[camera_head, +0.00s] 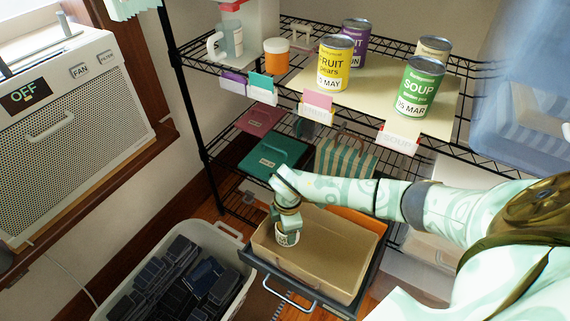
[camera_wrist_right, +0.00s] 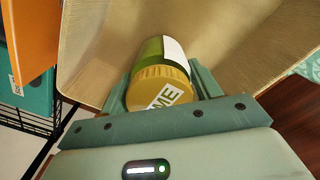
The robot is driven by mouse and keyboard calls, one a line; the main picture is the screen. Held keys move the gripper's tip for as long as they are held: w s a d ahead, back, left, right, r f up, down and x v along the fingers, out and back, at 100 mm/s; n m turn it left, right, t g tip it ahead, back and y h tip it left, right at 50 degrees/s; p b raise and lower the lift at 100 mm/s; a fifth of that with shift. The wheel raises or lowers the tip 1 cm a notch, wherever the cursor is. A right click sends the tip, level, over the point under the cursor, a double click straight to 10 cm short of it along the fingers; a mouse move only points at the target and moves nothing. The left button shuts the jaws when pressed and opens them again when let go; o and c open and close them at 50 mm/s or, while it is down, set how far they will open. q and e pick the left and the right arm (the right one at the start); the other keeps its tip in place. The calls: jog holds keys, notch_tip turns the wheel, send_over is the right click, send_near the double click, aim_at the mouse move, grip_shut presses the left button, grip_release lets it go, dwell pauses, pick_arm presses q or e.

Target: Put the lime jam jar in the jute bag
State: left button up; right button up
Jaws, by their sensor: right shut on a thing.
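The lime jam jar (camera_wrist_right: 160,88) has a yellow ribbed lid with a white label ending in "ME" and a green and white body. My right gripper (camera_wrist_right: 163,98) is shut on it, with a finger on each side. In the head view the jar (camera_head: 287,238) hangs below my right gripper (camera_head: 287,222), over the left part of the open tan bag (camera_head: 325,262), which looks like the jute bag. The bag's tan walls (camera_wrist_right: 255,45) show around the jar in the wrist view. I cannot tell how deep the jar is. My left gripper is not in view.
The bag stands in a dark drawer-like holder with a metal handle (camera_head: 290,293). A bin of dark items (camera_head: 228,245) is at left. Behind is a wire rack with a yellow can (camera_head: 335,64), a green soup can (camera_head: 417,88), and a teal folder (camera_head: 270,155) lower down.

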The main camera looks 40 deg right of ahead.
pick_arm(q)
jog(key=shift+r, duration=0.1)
pick_arm(e)
jog(key=shift+r, duration=0.2)
jog(key=shift+f, duration=0.15)
jog(key=o, duration=1.3)
jog(key=shift+c, duration=0.2)
pick_arm(q)
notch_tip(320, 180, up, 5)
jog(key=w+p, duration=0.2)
jog(key=p, duration=0.4)
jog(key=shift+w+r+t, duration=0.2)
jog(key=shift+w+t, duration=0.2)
pick_arm(e)
notch_tip(320, 180, up, 12)
jog(key=shift+r, duration=0.1)
